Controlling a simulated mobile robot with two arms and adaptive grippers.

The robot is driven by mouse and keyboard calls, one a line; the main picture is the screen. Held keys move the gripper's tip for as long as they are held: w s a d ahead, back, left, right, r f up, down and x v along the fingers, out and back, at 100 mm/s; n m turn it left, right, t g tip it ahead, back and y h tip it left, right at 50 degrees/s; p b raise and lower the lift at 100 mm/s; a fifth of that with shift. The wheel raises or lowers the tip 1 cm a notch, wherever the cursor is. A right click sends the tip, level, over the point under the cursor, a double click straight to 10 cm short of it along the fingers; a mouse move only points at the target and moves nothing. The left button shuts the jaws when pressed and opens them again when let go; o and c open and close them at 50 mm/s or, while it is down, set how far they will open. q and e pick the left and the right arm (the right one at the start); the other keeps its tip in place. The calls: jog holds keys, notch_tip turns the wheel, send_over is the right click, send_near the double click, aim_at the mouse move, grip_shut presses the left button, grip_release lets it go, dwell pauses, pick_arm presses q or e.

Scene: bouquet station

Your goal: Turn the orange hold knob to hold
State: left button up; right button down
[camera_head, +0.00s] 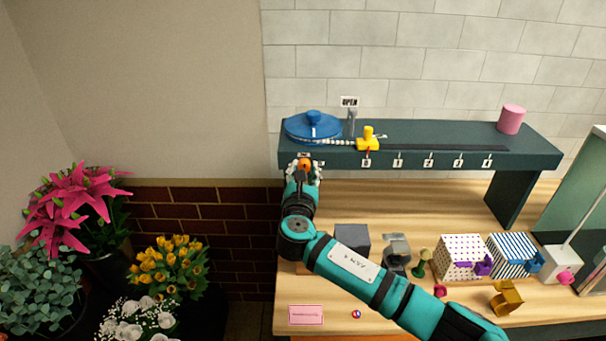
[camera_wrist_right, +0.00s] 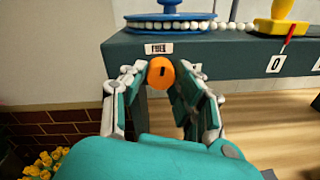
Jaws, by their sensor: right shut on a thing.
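The orange hold knob (camera_wrist_right: 161,73) is on the front face of the dark green shelf, at its left end. It has a dark mark on its face, and a small label (camera_wrist_right: 159,48) reading "FREE" sits just above it. My right gripper (camera_head: 305,167) is at the knob, with its fingers on either side of it and closed on it. The knob also shows between the fingertips in the head view (camera_head: 305,163). My left gripper is not in view.
On the shelf (camera_head: 440,138) are a blue reel (camera_head: 313,126), a bead string, a yellow slider (camera_head: 368,139) by number tags and a pink cylinder (camera_head: 512,119). Patterned boxes (camera_head: 463,257) and a gold dispenser (camera_head: 507,298) stand on the wooden bench. Flowers (camera_head: 168,267) stand at left.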

jog(key=shift+d+f+m+g+y+b, duration=0.25)
jog(key=shift+m+b, duration=1.6)
jog(key=shift+m, duration=1.95)
jog(key=shift+a+r+m+g+y+b, duration=0.15)
jog(key=shift+m+y+b, duration=0.2)
jog(key=shift+m+b, duration=2.45)
jog(key=shift+m+p, duration=0.95)
jog(key=shift+m, duration=0.25)
jog(key=c, duration=1)
grip_release()
jog(key=s+r, duration=0.1)
jog(key=s, duration=1.1)
jog(key=shift+f, duration=0.1)
